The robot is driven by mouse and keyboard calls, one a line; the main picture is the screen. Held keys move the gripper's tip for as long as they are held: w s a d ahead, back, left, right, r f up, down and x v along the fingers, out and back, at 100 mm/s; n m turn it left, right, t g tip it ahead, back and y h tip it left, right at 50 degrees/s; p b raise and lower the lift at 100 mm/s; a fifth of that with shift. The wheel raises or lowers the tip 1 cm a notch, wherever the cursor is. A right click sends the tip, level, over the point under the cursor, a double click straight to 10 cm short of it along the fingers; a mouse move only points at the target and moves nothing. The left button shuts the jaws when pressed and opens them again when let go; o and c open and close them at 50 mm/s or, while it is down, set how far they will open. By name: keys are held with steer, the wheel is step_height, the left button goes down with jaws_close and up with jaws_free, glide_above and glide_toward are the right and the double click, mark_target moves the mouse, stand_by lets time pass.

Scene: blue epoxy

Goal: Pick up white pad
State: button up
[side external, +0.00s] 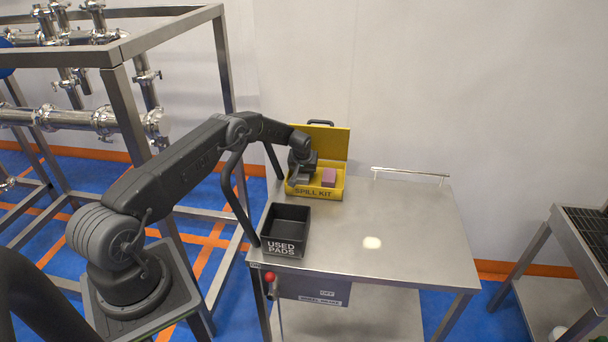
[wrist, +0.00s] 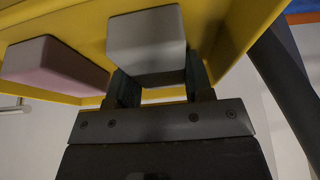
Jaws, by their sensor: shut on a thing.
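The white pad (wrist: 147,40) is a pale block between the two fingers of my gripper (wrist: 158,82) in the wrist view. My gripper is shut on it. In the side view my gripper (side external: 298,178) is at the left part of the yellow spill kit box (side external: 337,142), and the pad is hidden there. A pink pad (side external: 329,177) lies in the right part of the box, and it also shows beside the white pad in the wrist view (wrist: 50,66). I cannot tell whether the white pad touches the box floor.
A black bin marked USED PADS (side external: 285,250) stands in front of the box. A pale wet-looking patch (side external: 371,242) lies on the steel table (side external: 415,225). A low rail (side external: 410,173) runs along the back edge. The table's right side is clear.

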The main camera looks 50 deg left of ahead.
steer(key=shift+s+d+r, duration=0.1)
steer(key=shift+r, duration=0.35)
step_height(320, 180, up, 11)
steer(key=s+d, duration=1.4)
